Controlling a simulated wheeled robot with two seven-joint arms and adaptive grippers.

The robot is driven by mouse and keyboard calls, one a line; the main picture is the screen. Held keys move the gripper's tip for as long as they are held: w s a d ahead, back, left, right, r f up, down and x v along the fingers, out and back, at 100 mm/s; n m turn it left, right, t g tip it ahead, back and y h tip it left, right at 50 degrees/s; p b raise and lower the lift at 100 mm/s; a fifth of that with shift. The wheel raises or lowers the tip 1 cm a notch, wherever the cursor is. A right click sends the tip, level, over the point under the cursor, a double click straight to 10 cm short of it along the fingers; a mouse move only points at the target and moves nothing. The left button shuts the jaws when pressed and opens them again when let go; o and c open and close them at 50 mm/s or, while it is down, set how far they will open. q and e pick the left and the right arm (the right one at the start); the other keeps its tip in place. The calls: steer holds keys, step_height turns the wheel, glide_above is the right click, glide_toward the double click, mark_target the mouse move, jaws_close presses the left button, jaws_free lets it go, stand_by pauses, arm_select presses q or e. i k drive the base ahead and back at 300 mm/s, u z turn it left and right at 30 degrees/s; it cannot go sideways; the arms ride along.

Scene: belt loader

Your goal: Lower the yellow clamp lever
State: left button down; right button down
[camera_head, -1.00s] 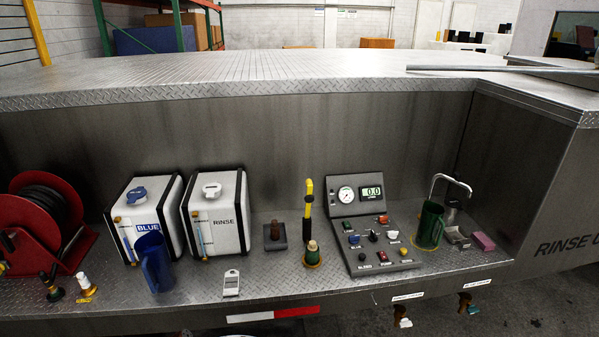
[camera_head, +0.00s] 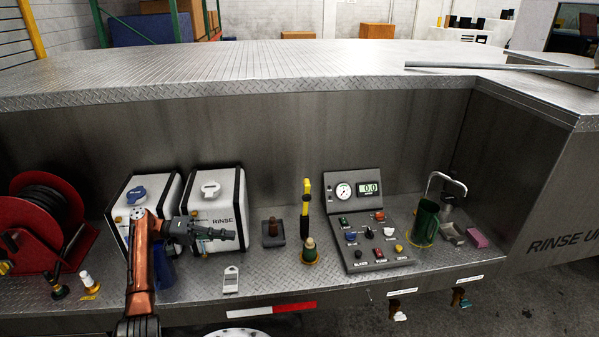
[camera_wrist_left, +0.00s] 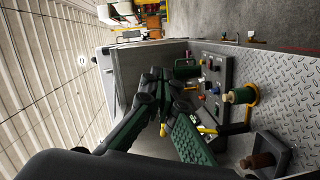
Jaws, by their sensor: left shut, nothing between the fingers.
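The yellow clamp lever (camera_head: 306,187) stands upright, with a yellow top and a dark lower part, behind the green-and-tan capped fitting (camera_head: 310,246) on the metal deck. My right gripper is not in view.
A brown post on a dark block (camera_head: 273,232) stands between my gripper and the lever. The control panel (camera_head: 352,188) is right of the lever, with a green mug (camera_head: 425,222) beyond. The blue jug is partly hidden behind my arm. The overhanging shelf (camera_head: 270,78) is above.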

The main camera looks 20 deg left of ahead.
mark_target(307, 197)
steer(key=i, duration=1.1)
